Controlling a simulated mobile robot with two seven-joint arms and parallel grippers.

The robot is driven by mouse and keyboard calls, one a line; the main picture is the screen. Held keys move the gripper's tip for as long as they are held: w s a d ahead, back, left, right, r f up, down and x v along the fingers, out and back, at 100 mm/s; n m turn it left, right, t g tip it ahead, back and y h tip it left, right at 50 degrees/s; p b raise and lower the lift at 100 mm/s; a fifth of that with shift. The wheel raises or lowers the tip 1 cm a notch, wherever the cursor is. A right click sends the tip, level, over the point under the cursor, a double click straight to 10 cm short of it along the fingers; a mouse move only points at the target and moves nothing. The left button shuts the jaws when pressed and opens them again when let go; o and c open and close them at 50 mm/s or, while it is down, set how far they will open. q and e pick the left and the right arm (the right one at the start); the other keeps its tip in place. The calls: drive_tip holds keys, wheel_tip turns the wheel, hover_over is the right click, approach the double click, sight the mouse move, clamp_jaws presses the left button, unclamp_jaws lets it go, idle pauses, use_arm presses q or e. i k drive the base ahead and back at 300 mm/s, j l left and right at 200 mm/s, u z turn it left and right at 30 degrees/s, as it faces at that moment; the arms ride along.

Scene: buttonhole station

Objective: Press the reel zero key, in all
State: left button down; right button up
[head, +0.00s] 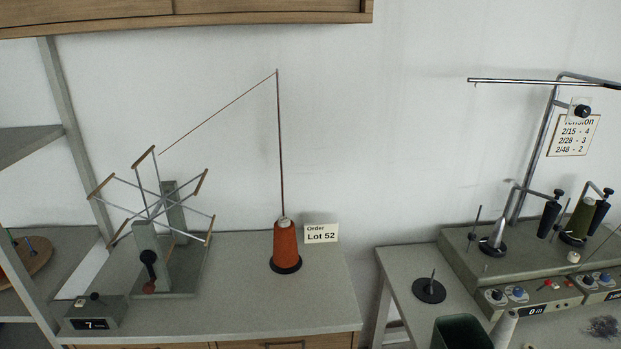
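A grey counter box (96,312) sits at the front left of the left table. Its dark display (91,324) reads 7. A small pale key (80,302) and a black knob (95,296) are on its top; I cannot read any label on them. The reel (152,210), with several thin arms and wooden end bars, stands behind the box on a grey stand. A black crank handle (150,262) is at its front. Neither of my grippers is in view.
An orange cone (285,246) stands on a black base, its thread running over a tall post to the reel. An order card (321,233) reads Lot 52. The right table holds a winder (540,290) reading 0 m and a dark bin (461,332).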

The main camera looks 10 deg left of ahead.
sight(80, 304)
drive_tip(key=u, duration=1.6)
